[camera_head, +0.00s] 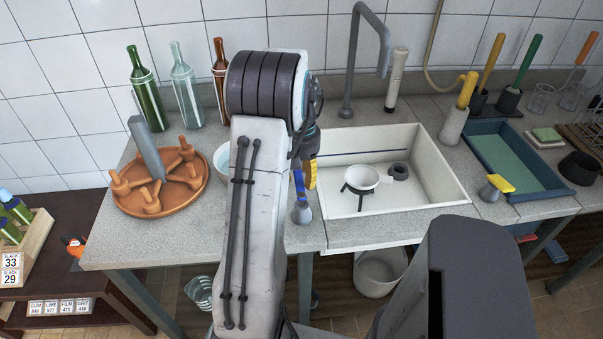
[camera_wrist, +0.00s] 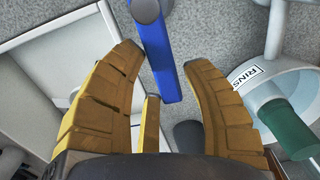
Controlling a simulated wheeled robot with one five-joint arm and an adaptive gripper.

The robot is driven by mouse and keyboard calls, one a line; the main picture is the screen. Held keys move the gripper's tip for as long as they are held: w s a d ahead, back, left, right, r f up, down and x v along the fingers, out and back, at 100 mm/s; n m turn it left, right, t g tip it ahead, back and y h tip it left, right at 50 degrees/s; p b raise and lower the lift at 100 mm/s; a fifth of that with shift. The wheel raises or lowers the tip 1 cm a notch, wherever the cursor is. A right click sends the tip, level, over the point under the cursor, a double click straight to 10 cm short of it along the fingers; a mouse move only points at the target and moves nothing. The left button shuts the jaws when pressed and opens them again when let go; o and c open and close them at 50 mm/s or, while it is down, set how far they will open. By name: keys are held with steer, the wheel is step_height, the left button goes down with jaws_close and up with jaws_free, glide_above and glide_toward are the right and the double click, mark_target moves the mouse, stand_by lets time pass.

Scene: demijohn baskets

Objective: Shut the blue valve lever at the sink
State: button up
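The blue valve lever (camera_wrist: 160,52) shows in the wrist view as a flat blue bar running down from a grey round hub (camera_wrist: 146,9) at the top edge. My gripper (camera_wrist: 163,56) has two yellow ribbed fingers spread apart. The lever's free end lies between them in the picture, with visible gaps on both sides; I cannot tell the depth between them. In the head view, a small blue part on a grey base (camera_head: 301,213) and a bit of my yellow gripper (camera_head: 311,174) show beside my arm at the left of the white sink (camera_head: 440,185).
A terracotta dish (camera_head: 130,200) with pegs and several bottles (camera_head: 146,90) stand left of my arm. Brushes (camera_head: 457,110) and a blue tray (camera_head: 480,140) are right of the sink.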

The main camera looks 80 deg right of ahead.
mark_target(301, 176)
steer(key=shift+o, duration=1.3)
steer(key=shift+r, duration=0.2)
step_height(301, 176, up, 12)
stand_by(0.3)
